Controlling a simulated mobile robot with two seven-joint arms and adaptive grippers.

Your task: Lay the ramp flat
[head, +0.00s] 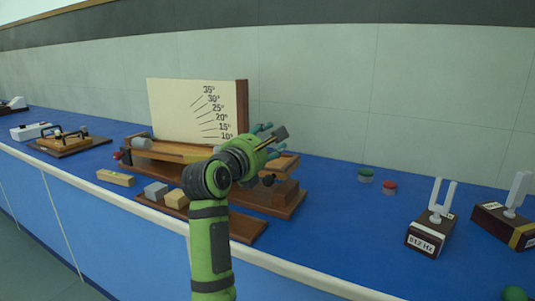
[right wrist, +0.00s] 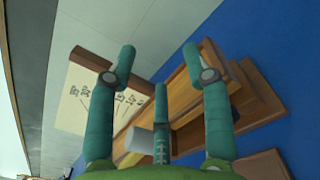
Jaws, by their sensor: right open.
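The ramp (head: 165,151) is a long wooden plank on a dark wooden base (head: 285,208), in front of a cream angle board (head: 190,110) marked from 10° to 35°. Its right end seems to sit higher above the base than its left end; the exact tilt is unclear. My right gripper (head: 272,138) is over the ramp's right part, and its arm hides the ramp's middle. In the right wrist view, the open, empty fingers (right wrist: 158,75) spread before the ramp plank (right wrist: 185,85). Contact cannot be told. My left gripper is not in view.
A grey block (head: 156,191) and a wooden block (head: 176,199) lie in front of the ramp. A green weight (head: 366,175), red weight (head: 389,187) and tuning fork (head: 432,232) stand to the right. The blue bench (head: 330,215) is clear between.

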